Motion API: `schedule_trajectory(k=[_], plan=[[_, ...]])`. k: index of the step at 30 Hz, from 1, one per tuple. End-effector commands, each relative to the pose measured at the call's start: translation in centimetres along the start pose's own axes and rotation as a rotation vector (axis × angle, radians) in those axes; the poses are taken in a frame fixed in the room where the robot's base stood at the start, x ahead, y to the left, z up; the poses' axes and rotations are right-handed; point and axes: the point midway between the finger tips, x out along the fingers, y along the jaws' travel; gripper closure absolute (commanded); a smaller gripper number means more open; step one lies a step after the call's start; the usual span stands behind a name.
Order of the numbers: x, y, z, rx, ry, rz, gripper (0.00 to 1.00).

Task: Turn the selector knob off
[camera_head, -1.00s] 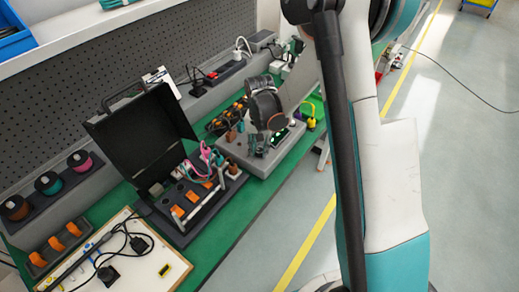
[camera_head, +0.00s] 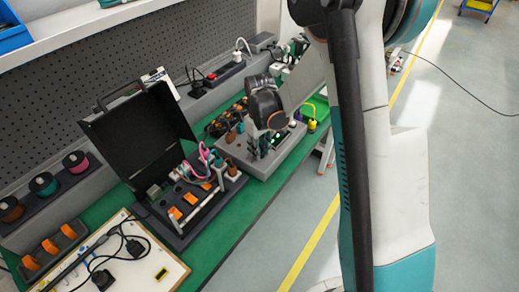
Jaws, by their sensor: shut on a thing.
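The grey control box (camera_head: 262,160) stands on the green bench, right of the open black case. My gripper (camera_head: 257,148) reaches down over the top of this box, with its fingertips at the panel. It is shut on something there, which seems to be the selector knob. The knob itself is hidden behind the fingers and wrist, so its pointer direction cannot be seen. Small green lit spots (camera_head: 278,136) show on the panel just right of my fingers. Small brown and teal parts (camera_head: 231,137) stand at the panel's left side.
The open black case (camera_head: 150,130) holds cables and orange parts left of the box. A white board (camera_head: 120,265) with black leads lies at the front left. Spools (camera_head: 43,184) stand by the pegboard (camera_head: 100,80). A yellow-green item (camera_head: 312,120) sits right of the box.

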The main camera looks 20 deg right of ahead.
Motion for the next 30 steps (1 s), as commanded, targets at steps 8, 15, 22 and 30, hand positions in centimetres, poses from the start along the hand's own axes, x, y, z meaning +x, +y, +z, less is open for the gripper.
schedule_trajectory(k=[8, 15, 22, 30], plan=[[0.01, 0.0, -0.02, -0.166, 0.001, 0.0, 0.98], [-0.01, 0.0, -0.02, -0.235, 0.001, 0.0, 0.98], [-0.02, 0.0, -0.02, -0.254, 0.001, 0.0, 0.98], [-0.02, 0.01, -0.02, -0.254, 0.001, 0.0, 0.98]])
